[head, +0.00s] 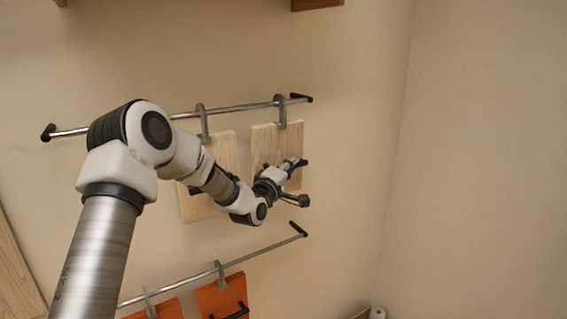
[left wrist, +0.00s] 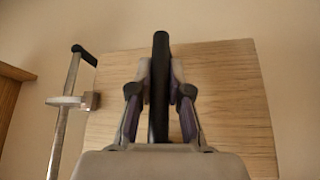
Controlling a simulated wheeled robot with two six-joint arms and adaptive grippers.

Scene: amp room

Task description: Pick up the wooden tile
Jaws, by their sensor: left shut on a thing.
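The wooden tile (head: 264,143) is a pale square board hanging by a grey hook from the upper metal rail on the wall. A dark bar handle (left wrist: 160,55) stands out from its face. The tile (left wrist: 235,90) fills much of the left wrist view. My left gripper (head: 287,173) is in front of this tile. In the left wrist view its two fingers (left wrist: 160,92) close on the handle from both sides. The gripper and arm hide part of the tile in the head view. My right gripper is not in view.
A second wooden tile (head: 222,150) hangs to the left on the same rail (head: 240,107), partly behind my arm. Orange tiles (head: 222,297) hang from a lower rail (head: 255,254). A wooden shelf edge (head: 316,4) is above. The wall to the right is bare.

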